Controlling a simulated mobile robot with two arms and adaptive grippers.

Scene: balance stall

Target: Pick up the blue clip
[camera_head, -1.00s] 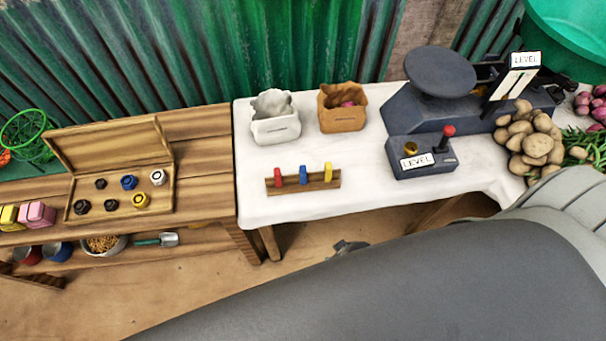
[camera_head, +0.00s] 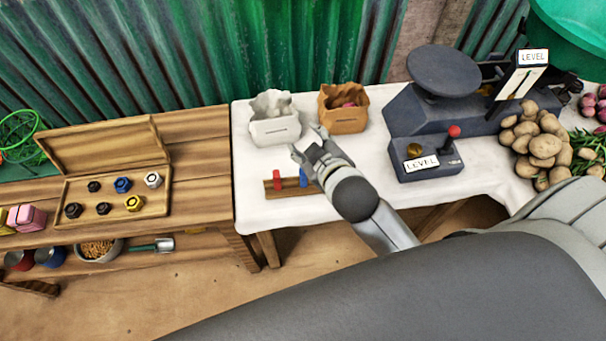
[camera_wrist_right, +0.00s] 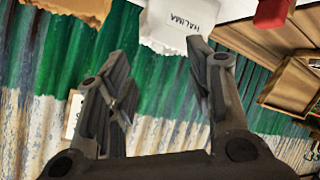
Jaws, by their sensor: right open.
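The blue clip (camera_head: 303,176) stands on the small wooden rack (camera_head: 290,191) on the white-clothed table, in the head view. The red clip (camera_head: 277,177) is to its left. The yellow clip seen earlier at the right end is hidden behind my right arm. My right gripper (camera_head: 306,142) is open and empty, just beyond the rack in the picture and close to the blue clip. The right wrist view shows its two fingers (camera_wrist_right: 160,62) spread, with a red block (camera_wrist_right: 272,12), likely the red clip, at the top edge. My left gripper is not in view.
A white bag (camera_head: 274,128) and a brown bag (camera_head: 344,116) stand behind the gripper. A dark scale (camera_head: 420,115) with a red-knobbed lever is to the right. A wooden box of weights (camera_head: 115,205) is on the left table. Cloth in front of the rack is clear.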

